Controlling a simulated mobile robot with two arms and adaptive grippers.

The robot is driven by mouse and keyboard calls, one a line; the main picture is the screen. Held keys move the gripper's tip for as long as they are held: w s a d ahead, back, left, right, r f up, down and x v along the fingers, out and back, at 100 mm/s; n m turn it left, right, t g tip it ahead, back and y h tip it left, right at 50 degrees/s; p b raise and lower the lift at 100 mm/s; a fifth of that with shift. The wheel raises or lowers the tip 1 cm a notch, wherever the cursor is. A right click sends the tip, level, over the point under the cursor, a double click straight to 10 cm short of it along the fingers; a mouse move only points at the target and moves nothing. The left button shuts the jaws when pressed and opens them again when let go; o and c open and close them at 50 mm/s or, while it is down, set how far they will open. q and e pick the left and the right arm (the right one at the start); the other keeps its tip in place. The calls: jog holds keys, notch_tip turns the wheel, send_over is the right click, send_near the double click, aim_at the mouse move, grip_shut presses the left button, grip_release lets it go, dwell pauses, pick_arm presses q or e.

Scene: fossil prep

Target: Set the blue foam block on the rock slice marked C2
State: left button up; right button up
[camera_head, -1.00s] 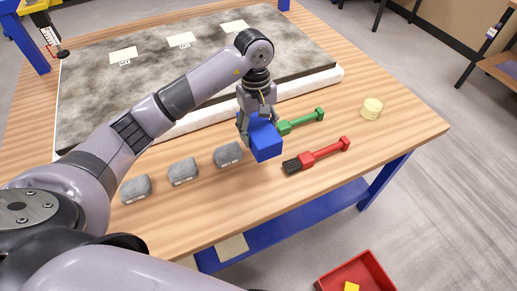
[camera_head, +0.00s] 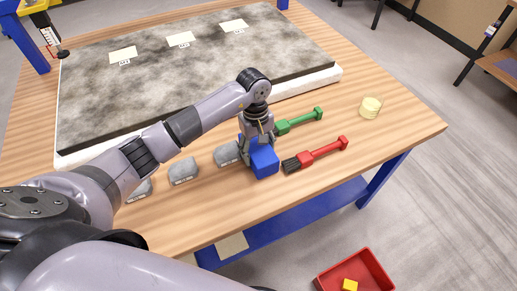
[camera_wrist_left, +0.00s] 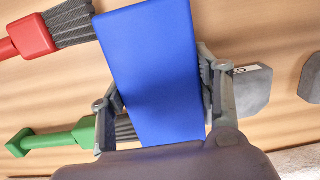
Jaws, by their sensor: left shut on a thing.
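The blue foam block (camera_head: 264,162) is held between the fingers of my left gripper (camera_head: 257,143), which is shut on it from above. It also fills the middle of the left wrist view (camera_wrist_left: 150,75). The block is low over the table, close beside the rightmost grey rock slice (camera_head: 227,153); I cannot tell whether it touches the table. Two more grey rock slices, a middle one (camera_head: 184,171) and a left one (camera_head: 140,190), stand in a row to the left. Their front labels are too small to read. My arm partly covers the left slice. My right gripper is out of view.
A green brush (camera_head: 300,121) and a red brush (camera_head: 317,155) lie right of the block. A pale yellow round stack (camera_head: 371,107) stands farther right. A large grey slab (camera_head: 150,85) with cream cards lies behind. A red bin (camera_head: 330,282) is below the table's front edge.

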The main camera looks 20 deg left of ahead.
pick_arm(q)
jog(key=o, duration=1)
jog(key=shift+f, duration=0.1)
